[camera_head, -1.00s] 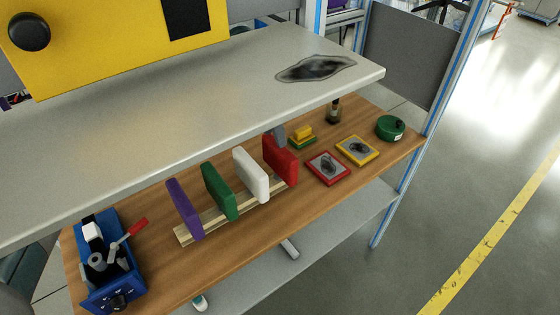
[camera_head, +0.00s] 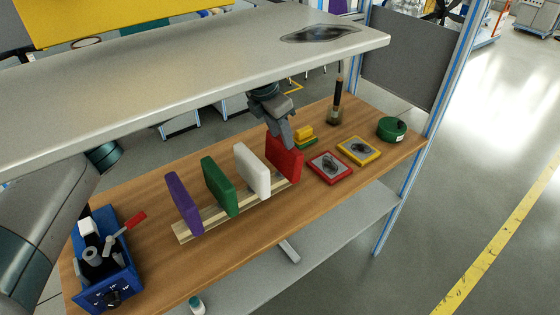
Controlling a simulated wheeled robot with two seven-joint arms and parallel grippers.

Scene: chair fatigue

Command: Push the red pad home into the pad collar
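The red pad (camera_head: 285,160) stands upright at the right end of a row of pads in a pale wooden rack (camera_head: 188,231). My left arm comes in from the left and passes under a grey top. My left gripper (camera_head: 282,139) points down at the upper left edge of the red pad, touching or very close to it. Whether its fingers are shut on the pad cannot be told. I cannot make out the pad collar in this view. My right gripper is not in view.
White (camera_head: 252,171), green (camera_head: 219,187) and purple (camera_head: 184,203) pads stand left of the red one. A blue box with a red lever (camera_head: 108,282) is at the left end. Two framed plates, red (camera_head: 330,167) and yellow (camera_head: 358,151), lie right. The grey top (camera_head: 200,75) overhangs the back.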

